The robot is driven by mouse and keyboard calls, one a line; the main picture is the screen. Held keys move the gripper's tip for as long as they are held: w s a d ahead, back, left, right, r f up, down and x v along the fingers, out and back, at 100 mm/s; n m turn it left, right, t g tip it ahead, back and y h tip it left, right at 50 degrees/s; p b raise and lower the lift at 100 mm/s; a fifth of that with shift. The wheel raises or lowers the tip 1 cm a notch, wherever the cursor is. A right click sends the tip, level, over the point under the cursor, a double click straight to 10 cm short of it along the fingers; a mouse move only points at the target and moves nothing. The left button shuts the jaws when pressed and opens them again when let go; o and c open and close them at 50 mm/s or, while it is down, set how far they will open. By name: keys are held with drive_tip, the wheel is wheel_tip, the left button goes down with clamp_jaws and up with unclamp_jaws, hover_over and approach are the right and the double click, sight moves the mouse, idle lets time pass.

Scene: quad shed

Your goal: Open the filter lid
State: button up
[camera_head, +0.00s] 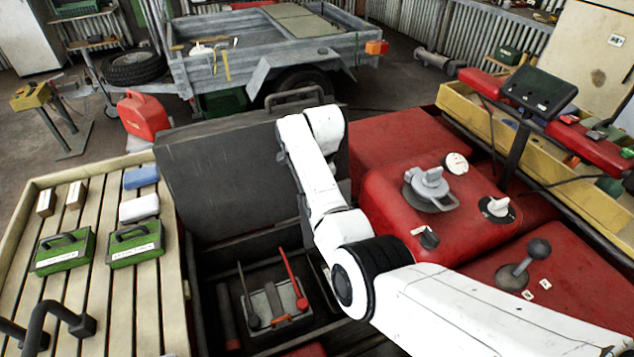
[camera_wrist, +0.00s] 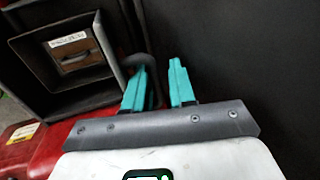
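A large dark panel with a looped handle (camera_head: 295,95) on its top edge, seemingly the filter lid (camera_head: 225,180), stands raised over an open bay. A dark surface, probably that panel, fills the right of the wrist view (camera_wrist: 240,55). My gripper (camera_wrist: 158,78) has two teal fingers, parted, with a visible gap. A grey loop handle (camera_wrist: 142,57) shows at the left finger; whether it touches is unclear. Left of it is an open dark box (camera_wrist: 100,60) with a labelled block inside (camera_wrist: 75,58). In the head view my white arm hides the gripper.
The bay holds a battery-like box (camera_head: 273,303) with red and black levers. A slatted wooden rack (camera_head: 95,290) with green boxes is at left. Red bodywork with a cap and knobs (camera_head: 400,205) is at right. A trailer (camera_head: 270,55) stands behind.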

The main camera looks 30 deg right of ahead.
drive_tip(key=shift+o, duration=0.5)
drive_tip(key=shift+s+a+f, duration=0.15)
drive_tip(key=shift+s+f, duration=0.05)
drive_tip(key=shift+f, duration=0.25)
drive_tip(key=v, duration=1.1)
drive_tip(key=shift+w+r+b, duration=0.3)
drive_tip(key=shift+r+b, duration=0.05)
drive_tip(key=shift+b, duration=0.05)
